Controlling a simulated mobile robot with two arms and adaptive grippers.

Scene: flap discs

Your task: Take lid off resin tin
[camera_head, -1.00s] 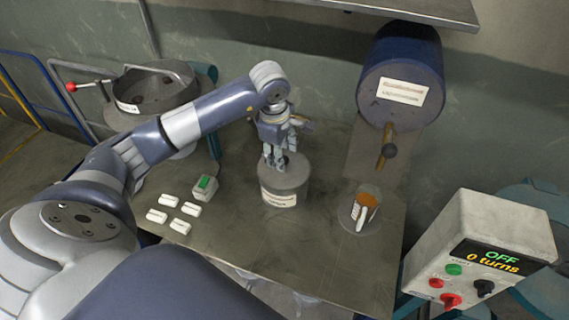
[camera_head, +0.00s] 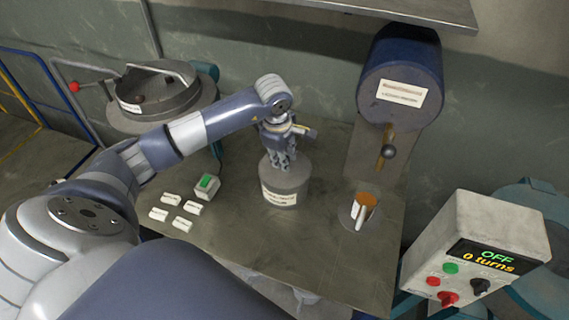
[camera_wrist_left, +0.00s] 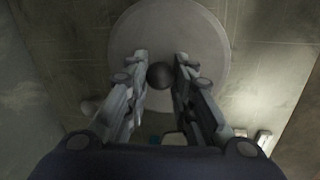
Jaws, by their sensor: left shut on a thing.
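The resin tin (camera_head: 284,196) is a squat grey cylinder with a pale label, upright on the metal table. Its flat round grey lid (camera_wrist_left: 205,50) sits on top, with a dark ball knob (camera_wrist_left: 160,75) at its middle in the left wrist view. My left gripper (camera_head: 282,165) points down over the tin from above. Its two fingers (camera_wrist_left: 160,80) are shut on the knob, one on each side. The fingers hide much of the lid in the head view, and I see no gap between lid and tin. My right gripper is not in view.
On the table (camera_head: 320,255) are several white labelled blocks (camera_head: 172,199), a small box with a green top (camera_head: 207,187) and a cup with orange-brown contents (camera_head: 365,207). A blue drum (camera_head: 400,75) stands behind, a round vessel (camera_head: 160,95) left, a control box reading OFF (camera_head: 490,245) right.

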